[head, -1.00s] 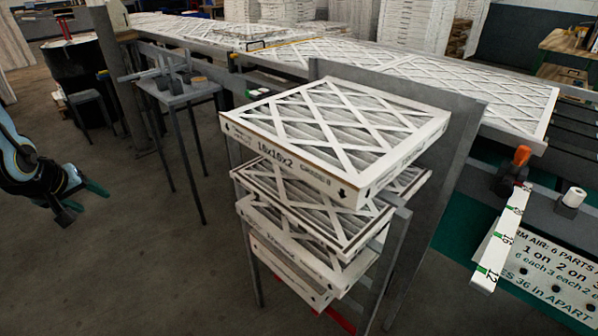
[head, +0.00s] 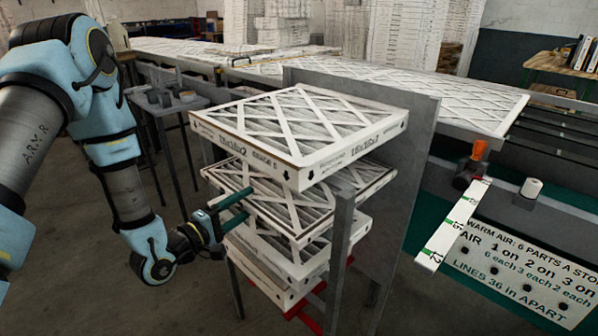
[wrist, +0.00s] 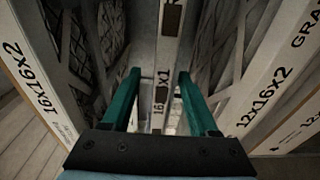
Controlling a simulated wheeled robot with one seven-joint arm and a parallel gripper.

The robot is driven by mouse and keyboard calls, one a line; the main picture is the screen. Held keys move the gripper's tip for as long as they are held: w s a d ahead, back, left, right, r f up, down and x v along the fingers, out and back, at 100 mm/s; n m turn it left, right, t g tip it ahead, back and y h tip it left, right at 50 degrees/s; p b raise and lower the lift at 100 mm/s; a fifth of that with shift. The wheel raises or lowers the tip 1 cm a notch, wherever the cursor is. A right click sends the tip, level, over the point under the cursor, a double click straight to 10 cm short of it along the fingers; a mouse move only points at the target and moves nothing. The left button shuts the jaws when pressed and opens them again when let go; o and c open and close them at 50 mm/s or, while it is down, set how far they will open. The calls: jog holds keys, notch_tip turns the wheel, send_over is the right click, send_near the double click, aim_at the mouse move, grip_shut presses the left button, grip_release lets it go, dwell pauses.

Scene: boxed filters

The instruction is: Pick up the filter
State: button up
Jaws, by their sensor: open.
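Several white-framed filters lie stacked on a grey metal stand. The top filter (head: 290,122), printed 16x16x2, also shows at the left of the wrist view (wrist: 38,88). Below it is a thinner filter (head: 296,212); its edge (wrist: 160,70), with an "x1" marking, runs down the middle of the wrist view. A lower filter (wrist: 268,95) reads 12x16x2. My gripper (head: 246,205) is open at the stack's left side. Its green fingers (wrist: 160,90) show on either side of the thin filter's edge, one above and one below. Contact cannot be told.
A grey stand post (head: 340,245) rises close to the stack's right corner, with a tall grey panel (head: 408,170) behind. A long table of filters (head: 455,97) runs across the back. Open floor lies front left.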

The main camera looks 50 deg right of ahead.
aim_at(263, 190)
jog(key=d+p, duration=0.1)
jog(key=d, duration=0.2)
jog(key=d+p, duration=0.1)
jog(key=d, duration=0.2)
jog(key=shift+w+d+f+p, duration=0.15)
jog(key=shift+d+p, duration=0.1)
jog(key=shift+p, duration=0.1)
grip_shut()
dwell(0.4)
